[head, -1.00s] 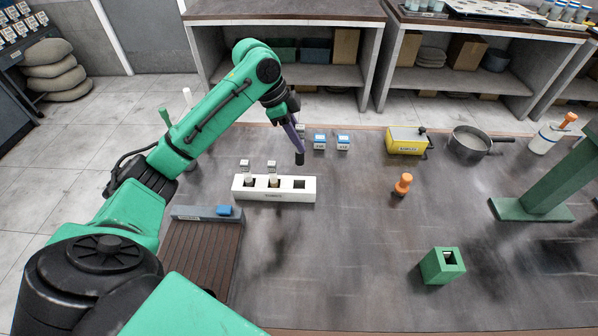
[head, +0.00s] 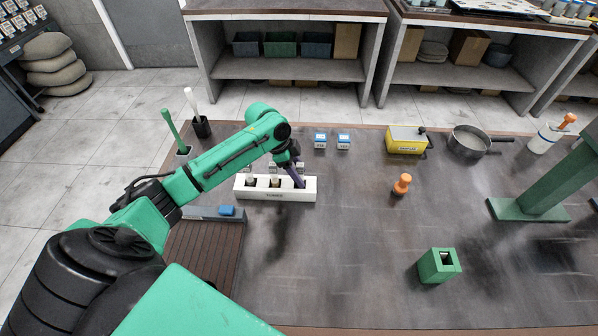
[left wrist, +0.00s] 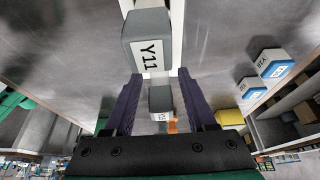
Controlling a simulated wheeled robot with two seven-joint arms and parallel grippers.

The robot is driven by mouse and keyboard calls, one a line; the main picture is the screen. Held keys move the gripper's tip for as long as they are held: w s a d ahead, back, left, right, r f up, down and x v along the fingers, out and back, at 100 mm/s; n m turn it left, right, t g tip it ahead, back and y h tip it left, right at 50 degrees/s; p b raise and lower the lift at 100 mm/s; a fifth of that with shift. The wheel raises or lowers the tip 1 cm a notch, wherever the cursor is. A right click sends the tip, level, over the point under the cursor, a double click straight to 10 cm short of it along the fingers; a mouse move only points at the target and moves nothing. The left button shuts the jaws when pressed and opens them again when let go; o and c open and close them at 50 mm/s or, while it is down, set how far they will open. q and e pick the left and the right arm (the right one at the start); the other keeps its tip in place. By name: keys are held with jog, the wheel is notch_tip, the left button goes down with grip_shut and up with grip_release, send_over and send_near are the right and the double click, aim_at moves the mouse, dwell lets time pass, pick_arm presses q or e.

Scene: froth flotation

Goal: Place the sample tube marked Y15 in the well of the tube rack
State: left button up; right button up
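The white tube rack (head: 262,195) stands left of centre, with tubes in its left and middle wells. The middle tube's grey head, marked Y11 (left wrist: 150,42), is large in the left wrist view. A smaller grey tube head with a white label (left wrist: 161,100) shows beyond it, between my fingers; its mark is unreadable. In the head view this head (head: 300,168) is above the rack's right well. My left gripper (head: 297,178) points down there. In the left wrist view its purple fingers (left wrist: 161,85) are apart, with gaps beside the head. The tube's lower part is hidden. My right gripper is out of view.
A yellow box (head: 405,140), a pan (head: 470,143), an orange-topped piece (head: 402,184) and a green block (head: 439,265) stand farther right.

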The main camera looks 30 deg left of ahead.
pick_arm(q)
jog(key=shift+r, duration=0.1)
jog(key=shift+r, duration=0.1)
jog(key=b+v, duration=0.2)
jog(key=v, duration=1)
